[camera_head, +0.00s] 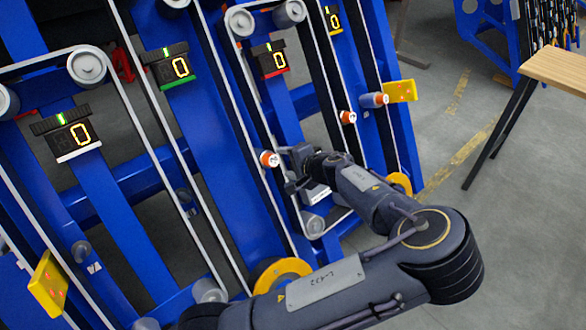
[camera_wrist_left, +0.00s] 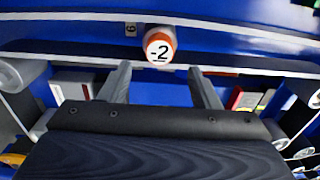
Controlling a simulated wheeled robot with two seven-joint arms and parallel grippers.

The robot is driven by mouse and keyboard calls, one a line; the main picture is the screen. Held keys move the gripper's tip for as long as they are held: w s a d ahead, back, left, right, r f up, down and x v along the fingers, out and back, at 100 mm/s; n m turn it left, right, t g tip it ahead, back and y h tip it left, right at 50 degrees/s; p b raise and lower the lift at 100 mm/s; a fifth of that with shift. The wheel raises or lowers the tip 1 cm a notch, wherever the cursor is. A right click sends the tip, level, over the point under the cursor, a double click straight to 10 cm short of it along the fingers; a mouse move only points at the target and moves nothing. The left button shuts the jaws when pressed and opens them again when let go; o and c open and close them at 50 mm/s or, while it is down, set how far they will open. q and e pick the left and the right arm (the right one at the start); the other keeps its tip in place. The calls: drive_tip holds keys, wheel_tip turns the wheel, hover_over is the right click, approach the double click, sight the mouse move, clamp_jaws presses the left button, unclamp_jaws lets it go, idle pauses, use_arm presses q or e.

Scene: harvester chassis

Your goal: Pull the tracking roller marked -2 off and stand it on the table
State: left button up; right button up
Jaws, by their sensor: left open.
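The tracking roller marked -2 (camera_wrist_left: 160,48) has a white face and an orange rim. It sits on the blue chassis, ahead of and between the fingertips of my left gripper (camera_wrist_left: 160,72) in the left wrist view. The gripper is open and empty, with a finger to each side of the roller's line and a gap short of it. In the head view an orange-and-white roller (camera_head: 269,158) sits just left of my left gripper (camera_head: 288,168); its mark is too small to read there. The wooden table (camera_head: 558,70) stands at the right edge. My right gripper is out of view.
Other rollers with orange parts (camera_head: 348,117) sit further right on the chassis. Belts, pulleys (camera_head: 87,66) and displays reading 0 (camera_head: 180,67) crowd the blue frame (camera_head: 205,115). Grey floor (camera_head: 440,110) lies open between chassis and table.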

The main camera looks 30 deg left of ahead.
sight(274, 161)
use_arm(q)
drive_tip(key=b+x, duration=0.3)
drive_tip(key=x, duration=0.4)
drive_tip(key=shift+a+f, duration=0.15)
drive_tip(key=shift+f, duration=0.05)
drive_tip(key=shift+w+a+f+b, duration=0.25)
drive_tip(key=shift+a+b, duration=0.05)
drive_tip(key=shift+a, duration=0.35)
drive_tip(key=c, duration=0.8)
drive_tip(key=shift+d+r, duration=0.1)
